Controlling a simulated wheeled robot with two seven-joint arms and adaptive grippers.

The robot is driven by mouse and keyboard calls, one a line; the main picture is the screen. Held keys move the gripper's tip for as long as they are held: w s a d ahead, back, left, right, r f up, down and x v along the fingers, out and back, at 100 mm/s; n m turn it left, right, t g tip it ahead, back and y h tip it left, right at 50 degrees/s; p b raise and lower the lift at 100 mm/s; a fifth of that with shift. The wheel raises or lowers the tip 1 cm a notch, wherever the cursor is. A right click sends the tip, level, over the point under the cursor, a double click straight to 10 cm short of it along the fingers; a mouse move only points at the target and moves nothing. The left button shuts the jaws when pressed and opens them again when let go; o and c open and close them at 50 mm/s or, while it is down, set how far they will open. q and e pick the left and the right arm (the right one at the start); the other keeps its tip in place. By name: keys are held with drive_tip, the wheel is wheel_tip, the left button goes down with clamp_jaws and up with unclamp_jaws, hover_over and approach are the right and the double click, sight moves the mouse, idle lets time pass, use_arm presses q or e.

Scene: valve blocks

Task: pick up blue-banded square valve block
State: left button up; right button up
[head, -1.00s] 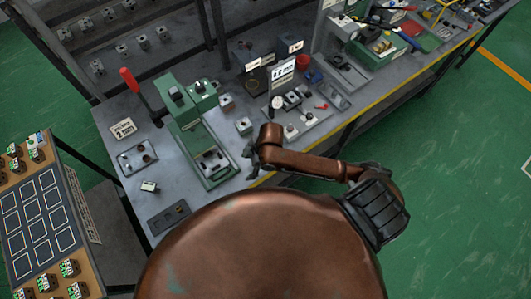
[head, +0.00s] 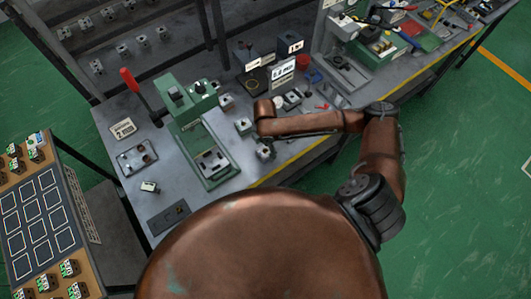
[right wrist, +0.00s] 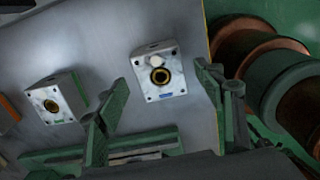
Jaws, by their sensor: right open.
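The blue-banded square valve block (right wrist: 158,72) is a pale block with a dark, brass-ringed bore and a small blue mark on one edge. In the right wrist view it lies beyond and between the fingertips of my right gripper (right wrist: 162,80), which is open and empty. No contact shows. In the head view a block (head: 264,152) sits near the bench's front edge, just below my right wrist; it appears to be the same one. The right fingers are mostly hidden there. My left gripper is not in view.
A similar block (right wrist: 56,98) stands to the left in the wrist view, close to the left finger. A green press (head: 205,150) stands left of my right wrist on the grey bench (head: 150,195). Small fixtures and a sign (head: 283,72) stand behind it.

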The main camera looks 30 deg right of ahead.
sight(265, 150)
wheel_tip(265, 150, down, 4)
drive_tip(key=shift+d+r, duration=0.1)
drive_tip(key=shift+r, duration=0.15)
drive_tip(key=shift+s, duration=0.1)
drive_tip(key=shift+c, duration=0.6)
drive_tip(key=c, duration=1.4)
drive_tip(key=shift+c, duration=0.7)
drive_tip(key=shift+r, duration=0.25)
